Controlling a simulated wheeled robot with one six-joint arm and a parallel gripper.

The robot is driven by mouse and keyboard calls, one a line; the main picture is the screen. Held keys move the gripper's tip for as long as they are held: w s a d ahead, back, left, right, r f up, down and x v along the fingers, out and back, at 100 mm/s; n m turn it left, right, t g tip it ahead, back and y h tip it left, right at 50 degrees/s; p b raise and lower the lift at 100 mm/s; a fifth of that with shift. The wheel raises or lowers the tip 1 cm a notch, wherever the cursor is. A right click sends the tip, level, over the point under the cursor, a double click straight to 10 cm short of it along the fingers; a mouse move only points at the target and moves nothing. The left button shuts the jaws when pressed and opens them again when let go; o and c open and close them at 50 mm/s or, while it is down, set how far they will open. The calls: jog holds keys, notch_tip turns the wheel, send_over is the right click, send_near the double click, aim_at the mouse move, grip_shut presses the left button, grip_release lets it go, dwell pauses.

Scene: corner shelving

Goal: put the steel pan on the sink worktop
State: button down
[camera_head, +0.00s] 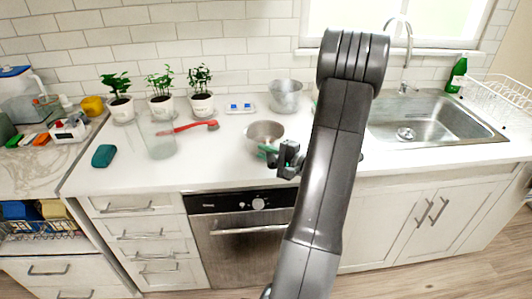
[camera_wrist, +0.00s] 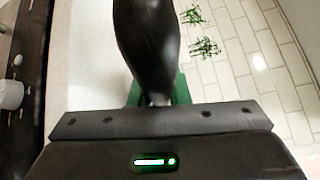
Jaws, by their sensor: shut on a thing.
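The steel pan (camera_head: 264,131), a round grey vessel, is over the white worktop (camera_head: 225,168), left of my arm in the head view. I cannot tell whether its base touches the worktop. My gripper (camera_head: 275,151) is at the pan's front right side, shut, with green showing at its fingers. In the wrist view a dark, smooth handle-like piece (camera_wrist: 147,40) runs up from between the jaws, with green on both sides of its lower end. The pan's bowl is not recognisable there. The sink (camera_head: 430,118) is set into the worktop on the right.
A metal pot (camera_head: 286,95) stands behind the pan. A red brush (camera_head: 195,127), a clear container (camera_head: 157,138) and potted plants (camera_head: 160,103) are to the left. A green bottle (camera_head: 457,75) and white rack (camera_head: 500,95) stand by the sink. The front worktop left of my gripper is clear.

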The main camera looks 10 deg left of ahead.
jog(key=shift+f, duration=0.15)
jog(key=c, duration=1.4)
grip_release()
jog(key=shift+o, duration=0.2)
jog(key=shift+r, duration=0.25)
jog(key=b+v, duration=0.2)
jog(key=v, duration=1)
